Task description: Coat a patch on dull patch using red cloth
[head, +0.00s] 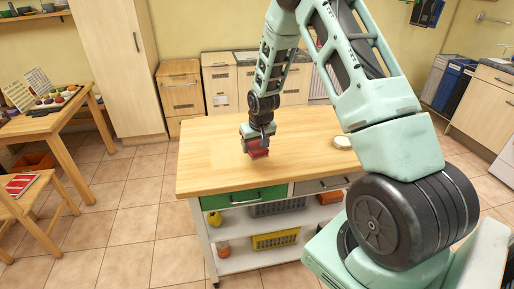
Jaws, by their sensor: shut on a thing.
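My gripper (256,138) points down over the middle of the wooden island top (210,155) in the head view. It is shut on the red cloth (258,152), which shows as a small red bundle below the fingers. The cloth is at or just above the wood; I cannot tell whether it touches. I cannot make out a dull patch on the wood; the cloth and gripper hide a little of the surface.
A small pale round thing (342,142) lies on the island top at right, near my arm. The rest of the top is mostly clear. Shelves below hold a yellow basket (275,240) and a grey basket (277,207). A wooden table (40,124) stands at left.

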